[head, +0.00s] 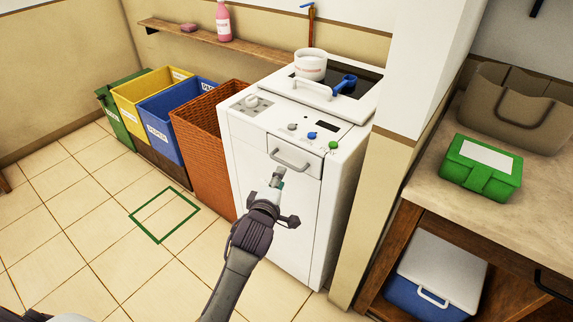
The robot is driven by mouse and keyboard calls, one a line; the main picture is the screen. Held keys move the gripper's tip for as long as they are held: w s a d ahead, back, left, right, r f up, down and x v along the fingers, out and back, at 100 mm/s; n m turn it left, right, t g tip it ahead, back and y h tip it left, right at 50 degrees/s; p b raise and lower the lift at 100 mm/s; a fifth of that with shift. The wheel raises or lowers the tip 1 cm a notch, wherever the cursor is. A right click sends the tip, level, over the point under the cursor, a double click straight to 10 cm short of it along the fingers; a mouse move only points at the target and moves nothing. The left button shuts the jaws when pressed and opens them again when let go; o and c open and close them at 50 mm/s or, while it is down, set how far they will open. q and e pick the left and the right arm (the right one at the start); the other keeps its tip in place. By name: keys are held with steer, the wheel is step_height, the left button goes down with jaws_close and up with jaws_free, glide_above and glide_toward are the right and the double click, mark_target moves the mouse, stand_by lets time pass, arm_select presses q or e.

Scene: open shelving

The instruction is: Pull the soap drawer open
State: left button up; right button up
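The soap drawer (311,167) is a small white front panel near the top of the white machine (300,235). It looks shut, flush with the machine's front. Its bar handle (290,160) runs across the panel. My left gripper (279,174) is in front of the machine, with its fingertips just below the handle in the picture. I cannot tell whether they touch the handle or how far apart the fingers are. My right gripper is not in view.
Knobs and a white pot (311,66) are on the machine's top. A wicker basket (208,140) and coloured bins stand left of it. A wall edge (375,210) is close on the right, then a counter with a green box (480,167). The floor at left is clear.

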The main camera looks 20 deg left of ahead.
mark_target(286, 165)
arm_select(q)
steer(key=w, duration=0.2)
steer(key=w+f, duration=0.1)
steer(key=w, duration=0.5)
steer(key=shift+w+a+f, duration=0.25)
steer(key=shift+a+f, duration=0.05)
steer(key=shift+f, duration=0.1)
jaws_close()
